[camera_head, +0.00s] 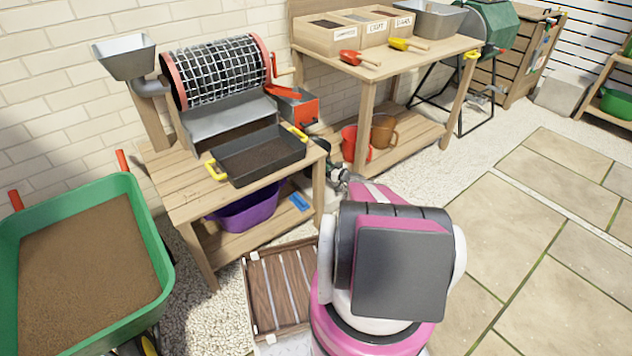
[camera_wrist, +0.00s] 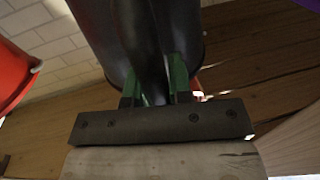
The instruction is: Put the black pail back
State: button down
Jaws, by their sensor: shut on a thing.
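The black pail (camera_wrist: 105,35) fills the upper middle of the wrist view, close to my gripper. My gripper (camera_wrist: 154,88) has green-lined fingers shut on the pail's dark handle strip. In the head view my gripper (camera_head: 338,176) shows only in part, just beyond my arm, by the right end of the potting bench with the sieve. The pail cannot be made out clearly there. A red pail (camera_head: 349,143) and a brown pail (camera_head: 383,131) stand on the lower shelf (camera_head: 412,136) of the far table. A red pail also shows at the left of the wrist view (camera_wrist: 14,68).
The near bench holds a drum sieve (camera_head: 222,72) and a dark tray (camera_head: 258,156), with a purple tub (camera_head: 245,208) below. A slatted crate (camera_head: 280,287) lies on the gravel. A green wheelbarrow (camera_head: 150,240) stands left. Paving at right is clear.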

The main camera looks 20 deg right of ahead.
notch_tip(320, 180, down, 9)
jog(key=shift+f, duration=0.2)
dwell(0.3)
jog(key=shift+f, duration=0.1)
jog(key=c, duration=1)
grip_release()
jog(key=shift+c, duration=0.2)
